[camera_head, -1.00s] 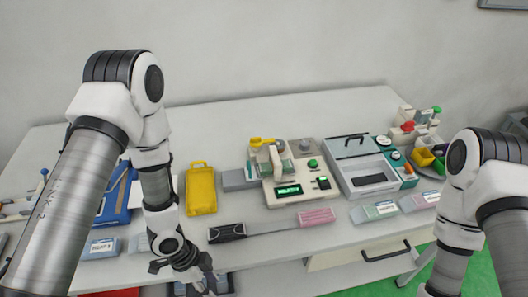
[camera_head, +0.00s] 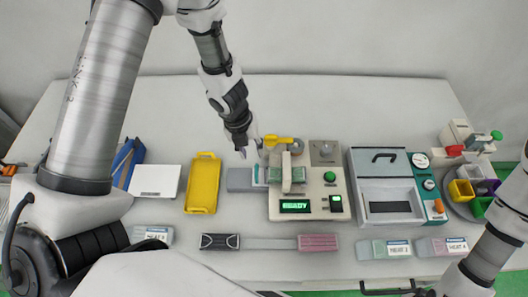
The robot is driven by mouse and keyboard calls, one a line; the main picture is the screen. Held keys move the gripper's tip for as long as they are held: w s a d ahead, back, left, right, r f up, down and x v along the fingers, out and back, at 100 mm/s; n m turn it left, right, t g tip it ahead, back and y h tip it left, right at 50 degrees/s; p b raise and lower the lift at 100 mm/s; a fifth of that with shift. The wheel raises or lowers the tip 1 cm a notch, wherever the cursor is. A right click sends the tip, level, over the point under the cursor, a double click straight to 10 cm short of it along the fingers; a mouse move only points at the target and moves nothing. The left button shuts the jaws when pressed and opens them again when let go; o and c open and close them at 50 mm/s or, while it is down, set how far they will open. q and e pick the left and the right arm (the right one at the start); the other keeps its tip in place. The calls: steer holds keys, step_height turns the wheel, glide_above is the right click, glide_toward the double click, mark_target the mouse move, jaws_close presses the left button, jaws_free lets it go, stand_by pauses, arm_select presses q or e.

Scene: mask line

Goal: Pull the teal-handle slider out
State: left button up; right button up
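A beige press-like machine (camera_head: 310,210) with a green lit display stands on the table, right of the middle. A small teal piece (camera_head: 258,175), likely the slider's handle, shows at its left side, by a flat grey block (camera_head: 239,180). My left gripper (camera_head: 243,150) points down just above and behind this teal piece, left of the yellow lever (camera_head: 284,140). It seems empty. Its fingers are small and partly overlapped, so their opening is unclear. No contact with the teal piece can be made out. My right arm shows at lower right, but its gripper is out of view.
A yellow tray (camera_head: 203,183) lies left of the grey block. A grey unit with a clear lid (camera_head: 384,185) stands right of the machine. A tool with dark and pink ends (camera_head: 268,243) lies in front. Free table lies behind the machine.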

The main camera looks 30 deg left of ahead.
mark_target(256, 169)
arm_select(q)
steer(key=f+b, duration=0.1)
steer(key=s+f+b, duration=0.1)
steer(key=f+b, duration=0.2)
steer(key=f, duration=0.1)
steer(key=shift+s+d, duration=0.2)
steer(key=shift+d, duration=0.2)
steer(key=shift+w+d+f+b, duration=0.15)
steer(key=shift+w+f+b, duration=0.15)
steer(key=shift+f, duration=0.2)
steer(key=shift+w+d+f+b, duration=0.1)
steer(key=shift+w+f+b, duration=0.1)
steer(key=shift+f+b, duration=0.25)
steer(key=shift+w+f, duration=0.2)
steer(key=shift+s+r, duration=0.3)
steer(key=shift+s, duration=0.05)
steer(key=c, duration=0.5)
jaws_close()
arm_select(e)
steer(key=f, duration=0.3)
steer(key=s+f, duration=0.1)
steer(key=f, duration=0.1)
steer(key=shift+f, duration=0.3)
